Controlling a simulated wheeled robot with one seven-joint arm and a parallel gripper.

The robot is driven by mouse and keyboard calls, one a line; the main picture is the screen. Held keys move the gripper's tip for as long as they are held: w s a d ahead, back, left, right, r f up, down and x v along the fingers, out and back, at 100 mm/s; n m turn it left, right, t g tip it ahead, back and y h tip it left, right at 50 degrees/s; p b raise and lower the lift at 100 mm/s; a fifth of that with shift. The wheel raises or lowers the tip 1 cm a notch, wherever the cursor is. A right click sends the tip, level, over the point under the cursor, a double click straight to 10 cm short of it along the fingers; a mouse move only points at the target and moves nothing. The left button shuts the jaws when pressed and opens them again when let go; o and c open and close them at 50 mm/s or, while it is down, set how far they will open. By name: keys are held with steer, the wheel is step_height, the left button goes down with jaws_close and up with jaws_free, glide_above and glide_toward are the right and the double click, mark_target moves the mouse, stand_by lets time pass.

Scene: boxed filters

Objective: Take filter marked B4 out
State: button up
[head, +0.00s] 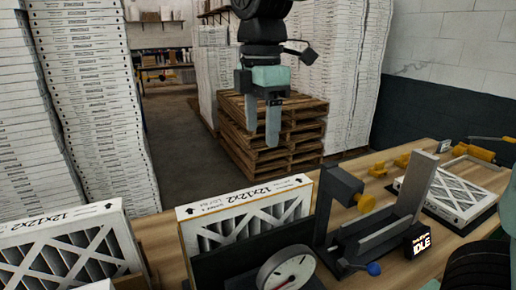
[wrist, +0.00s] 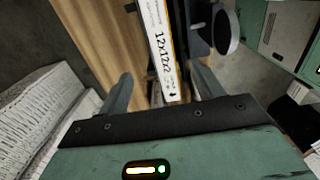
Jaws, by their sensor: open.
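A boxed filter (head: 250,215) printed 12x12x2 stands upright at the middle of the bench, behind a dark plate. Its top edge also shows in the wrist view (wrist: 158,45), in line with the gap between my fingers. A second upright 12x12x2 filter (head: 65,250) stands at the left, and another filter (head: 445,195) lies at the right. Smaller print is too small to read, so I cannot tell which is B4. My gripper (head: 262,125) is open and empty, points down, and appears above and behind the middle filter in the head view.
A round dial (head: 288,272) stands before the middle filter. A dark clamp fixture (head: 375,225) and a small display reading IDLE (head: 420,240) stand to its right. Wooden pallets (head: 270,135) and tall stacks of white boxes (head: 90,100) stand behind the bench (head: 160,235).

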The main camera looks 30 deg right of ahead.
mark_target(262, 193)
step_height(262, 193, down, 17)
steer(key=p, duration=0.3)
steer(key=shift+s+f, duration=0.1)
steer(key=shift+f, duration=0.1)
steer(key=c, duration=1.1)
steer(key=shift+c, duration=0.2)
steer(key=shift+s+r, duration=0.1)
steer(key=shift+s, duration=0.3)
steer(key=o, duration=0.7)
steer(key=shift+o, duration=0.2)
